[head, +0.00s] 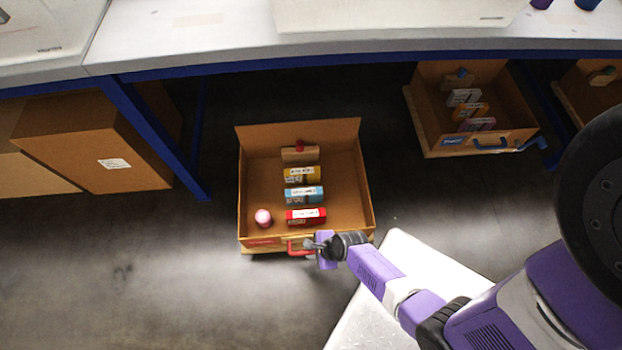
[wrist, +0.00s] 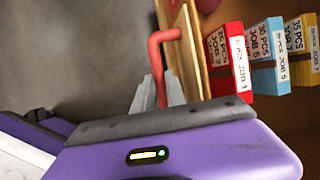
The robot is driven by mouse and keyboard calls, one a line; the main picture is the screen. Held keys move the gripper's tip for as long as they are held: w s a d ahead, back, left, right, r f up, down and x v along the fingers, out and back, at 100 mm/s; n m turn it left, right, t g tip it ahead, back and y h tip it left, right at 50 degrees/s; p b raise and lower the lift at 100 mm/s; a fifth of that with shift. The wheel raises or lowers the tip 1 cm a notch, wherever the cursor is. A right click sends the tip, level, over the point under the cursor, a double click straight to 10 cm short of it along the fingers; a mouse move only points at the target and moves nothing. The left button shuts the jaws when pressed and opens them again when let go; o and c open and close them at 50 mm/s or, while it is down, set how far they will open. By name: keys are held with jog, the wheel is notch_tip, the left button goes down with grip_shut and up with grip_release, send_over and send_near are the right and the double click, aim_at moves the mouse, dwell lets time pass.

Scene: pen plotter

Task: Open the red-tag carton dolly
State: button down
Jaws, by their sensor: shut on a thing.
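The red-tag carton dolly (head: 366,185) is an open-topped cardboard carton on the floor, clear of the bench front, with a red label and a red handle (head: 293,249) on its near side. Inside are red, blue and yellow boxes, a brown block with a red knob and a pink-topped round item. My gripper (head: 318,245) is at the carton's front and shut on the red handle. In the wrist view the handle (wrist: 156,62) rises from between the fingers, and the red box (wrist: 229,58) stands behind the carton's front wall. The fingertips are partly hidden.
A blue-tag carton dolly (head: 432,150) with a blue handle stands under the bench at right, and part of another carton shows farther right. Closed brown boxes (head: 90,140) and a blue bench leg (head: 150,130) are at left. The floor at front left is clear.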

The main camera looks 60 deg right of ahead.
jog(key=shift+s+a+f, duration=0.1)
jog(key=shift+s+a, duration=0.2)
jog(key=shift+a, duration=0.05)
jog(key=c, duration=1.4)
grip_release()
jog(key=shift+o, duration=0.2)
jog(key=shift+w+d, duration=0.1)
jog(key=p+v, duration=0.4)
jog(key=v, duration=0.3)
jog(key=shift+r, duration=0.4)
